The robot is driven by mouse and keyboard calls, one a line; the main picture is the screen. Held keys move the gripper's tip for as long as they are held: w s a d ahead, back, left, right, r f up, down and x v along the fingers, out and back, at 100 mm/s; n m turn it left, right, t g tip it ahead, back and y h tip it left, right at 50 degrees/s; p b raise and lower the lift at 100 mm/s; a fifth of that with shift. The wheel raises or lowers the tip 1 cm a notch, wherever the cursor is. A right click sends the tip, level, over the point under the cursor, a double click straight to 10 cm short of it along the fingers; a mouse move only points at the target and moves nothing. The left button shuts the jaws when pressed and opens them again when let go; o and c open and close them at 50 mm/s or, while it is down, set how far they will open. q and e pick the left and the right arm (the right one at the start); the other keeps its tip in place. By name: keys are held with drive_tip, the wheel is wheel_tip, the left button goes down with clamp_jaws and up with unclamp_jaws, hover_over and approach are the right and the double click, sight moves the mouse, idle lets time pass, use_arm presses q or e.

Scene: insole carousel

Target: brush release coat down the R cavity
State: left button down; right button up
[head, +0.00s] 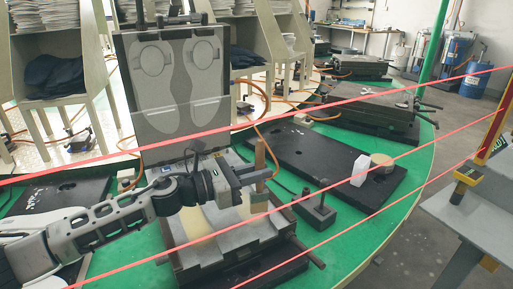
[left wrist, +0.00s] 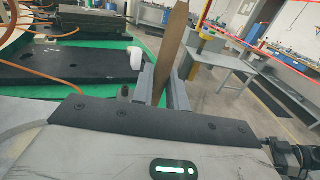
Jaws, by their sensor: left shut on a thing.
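My left gripper (head: 254,178) is shut on the brush, whose wooden handle (head: 260,154) stands upright between the fingers. The pale brush head (head: 258,202) points down over the right part of the open mould's lower half (head: 238,240). I cannot tell whether the bristles touch it. A pale yellow cavity (head: 200,225) shows below my arm; the other cavity is mostly hidden by the gripper and brush. The raised mould lid (head: 178,80) stands behind with two insole shapes. In the left wrist view the gripper (left wrist: 165,90) clasps the brown handle (left wrist: 172,45). My right gripper is out of view.
A small black stand with a post (head: 319,210) is right of the mould. Red lines cross the foreground. Green carousel surface (head: 375,228) is clear at right.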

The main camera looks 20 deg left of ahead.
sight(257, 189)
use_arm(q)
drive_tip(key=shift+r+p, duration=1.35)
drive_tip(key=shift+r, duration=0.6)
drive_tip(key=shift+f, duration=0.1)
